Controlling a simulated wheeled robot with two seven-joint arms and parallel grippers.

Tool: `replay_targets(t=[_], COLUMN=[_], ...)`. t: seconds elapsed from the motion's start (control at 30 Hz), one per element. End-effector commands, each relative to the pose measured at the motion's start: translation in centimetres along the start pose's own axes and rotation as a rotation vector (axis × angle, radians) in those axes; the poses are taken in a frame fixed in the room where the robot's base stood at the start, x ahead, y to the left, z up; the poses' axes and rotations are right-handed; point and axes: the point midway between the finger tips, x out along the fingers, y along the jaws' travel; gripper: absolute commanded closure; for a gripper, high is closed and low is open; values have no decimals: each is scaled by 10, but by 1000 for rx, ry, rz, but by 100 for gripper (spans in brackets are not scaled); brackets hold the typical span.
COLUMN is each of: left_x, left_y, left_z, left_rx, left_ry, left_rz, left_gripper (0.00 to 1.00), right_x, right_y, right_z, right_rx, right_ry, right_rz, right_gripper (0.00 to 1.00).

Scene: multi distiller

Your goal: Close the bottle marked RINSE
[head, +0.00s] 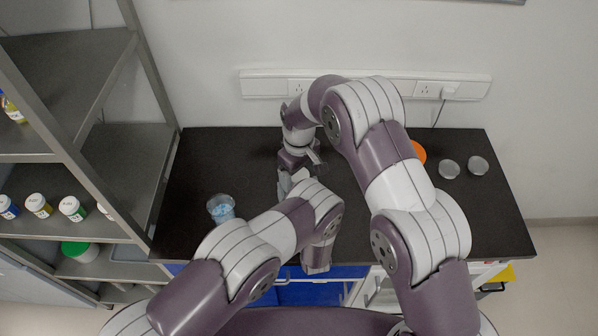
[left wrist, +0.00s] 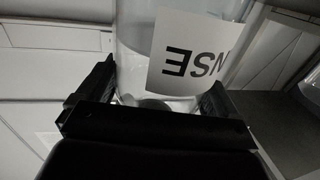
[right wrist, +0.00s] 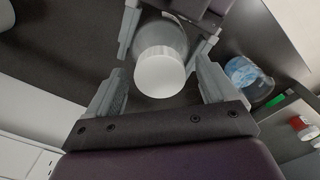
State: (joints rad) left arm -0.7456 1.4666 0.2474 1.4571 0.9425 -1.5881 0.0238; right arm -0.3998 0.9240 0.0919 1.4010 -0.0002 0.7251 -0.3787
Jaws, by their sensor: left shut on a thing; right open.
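The RINSE bottle (left wrist: 145,35) is clear, and its white label shows the end of the word upside down in the left wrist view. My left gripper (left wrist: 162,88) is shut on the bottle, with a black finger on either side. In the right wrist view a round white cap (right wrist: 158,78) covers the end of a greyish bottle body (right wrist: 168,36); I cannot tell how tightly it sits. My right gripper (right wrist: 160,67) is open, its fingers on either side of the cap. In the head view my right gripper (head: 291,180) shows, while my arms hide the bottle and my left gripper.
A beaker with blue contents (head: 221,210) stands at the table's left. An orange round thing (head: 418,152) is partly hidden by my right arm. Two clear round dishes (head: 448,169) (head: 478,165) lie at the right. Shelves (head: 135,165) with several small bottles stand at the left.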

Motion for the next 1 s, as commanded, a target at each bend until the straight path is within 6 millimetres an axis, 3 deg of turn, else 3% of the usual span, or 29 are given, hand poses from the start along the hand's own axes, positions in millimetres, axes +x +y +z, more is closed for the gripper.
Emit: replay_targets(t=[0.43, 0.8, 0.83, 1.0], left_x=[0, 0, 0, 0], left_y=[0, 0, 0, 0], left_z=[0, 0, 0, 0], left_rx=[0, 0, 0, 0], left_ry=[0, 0, 0, 0], left_rz=[0, 0, 0, 0], left_gripper=[92, 92, 3, 0], right_x=[-66, -74, -74, -74], right_y=[0, 0, 0, 0], right_z=[0, 0, 0, 0], right_rx=[0, 0, 0, 0], right_ry=[2, 0, 0, 0], right_rz=[1, 0, 0, 0], right_gripper=[15, 15, 15, 15])
